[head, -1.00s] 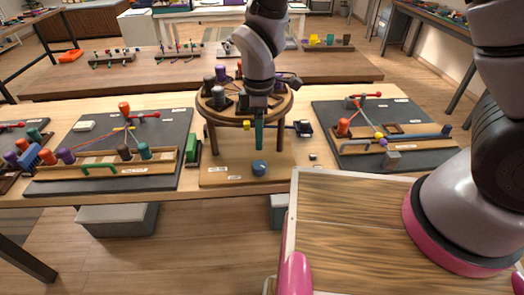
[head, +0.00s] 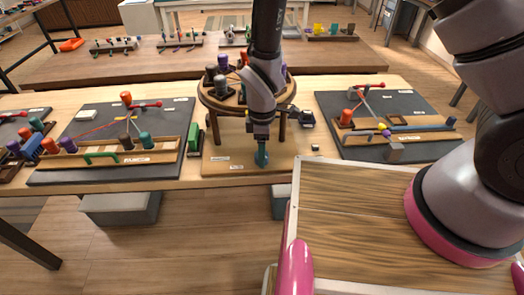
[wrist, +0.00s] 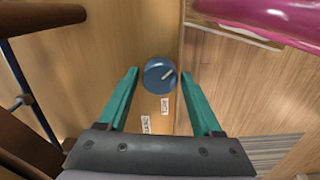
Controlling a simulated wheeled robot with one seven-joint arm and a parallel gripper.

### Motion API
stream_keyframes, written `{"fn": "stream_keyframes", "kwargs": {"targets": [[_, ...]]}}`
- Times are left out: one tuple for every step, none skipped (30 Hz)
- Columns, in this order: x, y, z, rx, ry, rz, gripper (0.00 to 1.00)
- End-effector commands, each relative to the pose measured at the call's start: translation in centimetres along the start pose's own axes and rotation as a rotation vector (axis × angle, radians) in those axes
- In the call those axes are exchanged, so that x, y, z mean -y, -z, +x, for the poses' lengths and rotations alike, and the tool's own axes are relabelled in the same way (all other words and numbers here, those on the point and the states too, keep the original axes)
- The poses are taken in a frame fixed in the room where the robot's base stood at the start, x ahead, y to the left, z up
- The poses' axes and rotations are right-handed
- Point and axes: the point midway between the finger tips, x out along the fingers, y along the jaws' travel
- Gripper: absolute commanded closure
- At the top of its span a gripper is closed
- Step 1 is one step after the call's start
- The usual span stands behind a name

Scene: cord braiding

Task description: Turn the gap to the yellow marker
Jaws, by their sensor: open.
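A blue round knob (wrist: 160,75) with a pale pointer line sits on a wooden base board (head: 215,170). In the wrist view its pointer slants to the upper right. My gripper (head: 262,158) is open over the knob, and its teal fingers (wrist: 160,74) stand on either side of it with a space at each side. In the head view the fingers largely hide the knob. A round wooden braiding stand (head: 212,107) on legs rises behind, carrying grey, dark and purple bobbins. My arm covers its front middle; I cannot make out the gap or the yellow marker.
A dark board (head: 160,115) with pegs and cords lies to the left, another (head: 380,105) to the right. A green block (head: 195,138) stands left of the base board. The stand's legs are close to my gripper. A wooden-topped surface (head: 360,215) is in the foreground.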

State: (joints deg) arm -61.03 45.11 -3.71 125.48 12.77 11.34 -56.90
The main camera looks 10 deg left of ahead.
Motion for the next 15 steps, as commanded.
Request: {"fn": "stream_keyframes", "kwargs": {"targets": [[0.0,0.01,-0.02,0.0,0.0,0.0,0.34],[-0.01,0.01,-0.02,0.0,0.0,0.0,0.34],[-0.01,0.01,-0.03,0.0,0.0,0.0,0.38],[-0.01,0.01,-0.03,0.0,0.0,0.0,0.49],[-0.01,0.01,-0.03,0.0,0.0,0.0,0.6],[-0.01,0.01,-0.04,0.0,0.0,0.0,0.76],[-0.01,0.01,-0.04,0.0,0.0,0.0,0.87],[-0.01,0.02,-0.04,0.0,0.0,0.0,0.99],[-0.01,0.02,-0.04,0.0,0.0,0.0,1.0],[-0.01,0.02,-0.05,0.0,0.0,0.003,1.0],[-0.01,0.02,-0.05,0.0,0.0,0.01,1.0],[-0.01,0.02,-0.05,0.0,0.0,0.03,1.0],[-0.01,0.02,-0.05,0.0,0.0,0.049,1.0],[-0.01,0.01,-0.05,0.0,0.0,0.069,1.0],[0.0,0.01,-0.06,0.0,0.0,0.093,1.0]]}}
